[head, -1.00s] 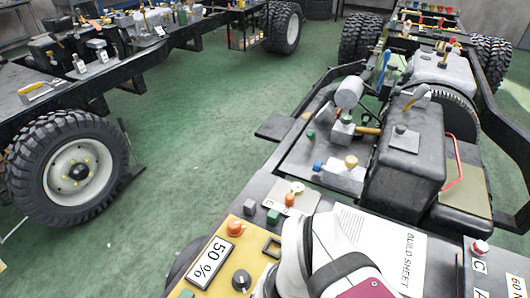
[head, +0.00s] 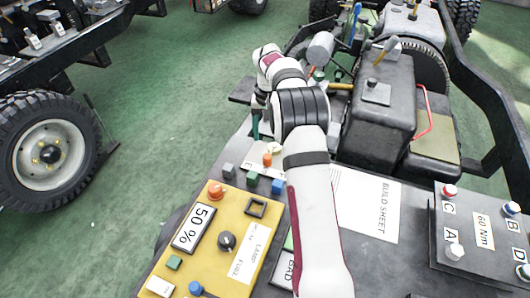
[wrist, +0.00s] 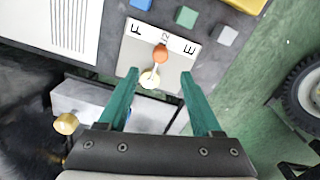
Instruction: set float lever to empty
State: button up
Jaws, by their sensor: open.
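The float lever has an orange knob (wrist: 160,54) and a cream round base (wrist: 150,79). It stands on a pale gauge plate (wrist: 133,50) marked F at one end and E at the other, with a small half mark between. The knob lies near the half mark. In the head view the orange knob (head: 267,160) shows beside the arm, and F is hidden. My gripper (wrist: 160,74) has teal fingers, open and empty. In the wrist view its tips appear on either side of the lever; contact is not visible.
Green (wrist: 186,17), grey and blue blocks lie beside the gauge. A yellow panel (head: 215,258) with knobs is in front. A grey block with a brass knob (wrist: 66,124) is close to the fingers. A black tank (head: 378,130) stands right of the arm.

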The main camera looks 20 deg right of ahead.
aim_at(267, 156)
notch_tip(267, 156, down, 10)
jog(key=shift+f, duration=0.2)
grip_shut()
dwell(1.4)
